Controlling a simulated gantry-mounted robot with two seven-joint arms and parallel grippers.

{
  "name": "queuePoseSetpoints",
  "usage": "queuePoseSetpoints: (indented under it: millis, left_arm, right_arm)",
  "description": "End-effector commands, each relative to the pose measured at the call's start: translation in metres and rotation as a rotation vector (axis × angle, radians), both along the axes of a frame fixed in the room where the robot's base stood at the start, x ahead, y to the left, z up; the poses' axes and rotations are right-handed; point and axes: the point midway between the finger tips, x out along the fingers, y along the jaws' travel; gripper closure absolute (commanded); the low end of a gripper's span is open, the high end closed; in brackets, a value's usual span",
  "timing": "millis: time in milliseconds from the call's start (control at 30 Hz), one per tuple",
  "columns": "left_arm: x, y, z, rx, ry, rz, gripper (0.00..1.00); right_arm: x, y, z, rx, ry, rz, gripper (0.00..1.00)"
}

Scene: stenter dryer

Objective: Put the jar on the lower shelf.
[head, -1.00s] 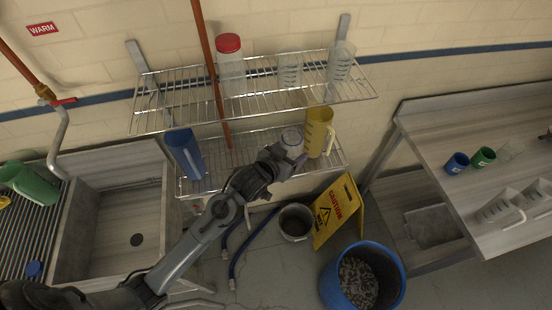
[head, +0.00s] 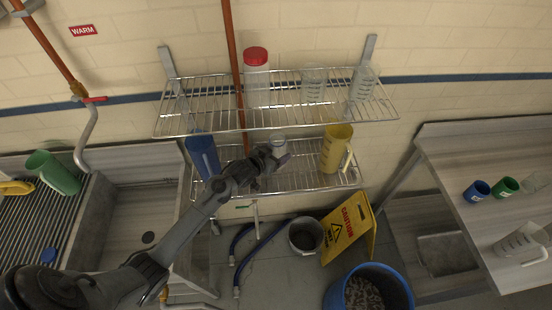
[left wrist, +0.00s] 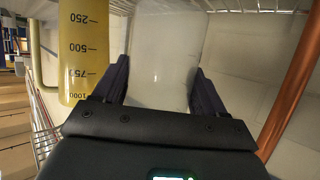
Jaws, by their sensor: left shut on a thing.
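A clear, whitish jar (head: 278,142) is at the lower wire shelf (head: 310,181), between a blue jug and a yellow jug. My left gripper (head: 270,160) is in front of it, shut on the jar. In the left wrist view, the two dark fingers (left wrist: 158,88) press against both sides of the pale jar (left wrist: 165,50). The jar looks about upright. I cannot tell whether its base touches the shelf wires; my gripper hides the lower part. My right gripper is not in view.
A yellow jug (head: 336,148) stands right of the jar and a blue jug (head: 203,155) left. The upper shelf (head: 285,125) holds a red-lidded jar (head: 256,78) and clear beakers. An orange pipe (head: 231,50) runs vertically near the shelves.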

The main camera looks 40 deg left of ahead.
Motion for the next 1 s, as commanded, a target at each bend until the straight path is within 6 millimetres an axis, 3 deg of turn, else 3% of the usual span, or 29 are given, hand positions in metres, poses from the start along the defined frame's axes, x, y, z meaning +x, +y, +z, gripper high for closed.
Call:
queuePoseSetpoints:
  millis: [167, 500, 967, 1000]
  left_arm:
    - [0.003, 0.006, -0.005, -0.002, 0.000, -0.001, 0.65]
    - [0.003, 0.005, -0.041, -0.001, 0.001, -0.002, 0.65]
    - [0.003, 0.005, -0.048, 0.000, 0.000, -0.001, 0.65]
    - [0.003, 0.005, -0.048, 0.000, 0.000, -0.001, 0.26]
  right_arm:
    - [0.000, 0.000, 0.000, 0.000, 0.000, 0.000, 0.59]
    - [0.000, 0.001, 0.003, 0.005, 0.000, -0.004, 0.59]
    - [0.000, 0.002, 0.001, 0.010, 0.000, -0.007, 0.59]
    - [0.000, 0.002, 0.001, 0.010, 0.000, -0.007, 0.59]
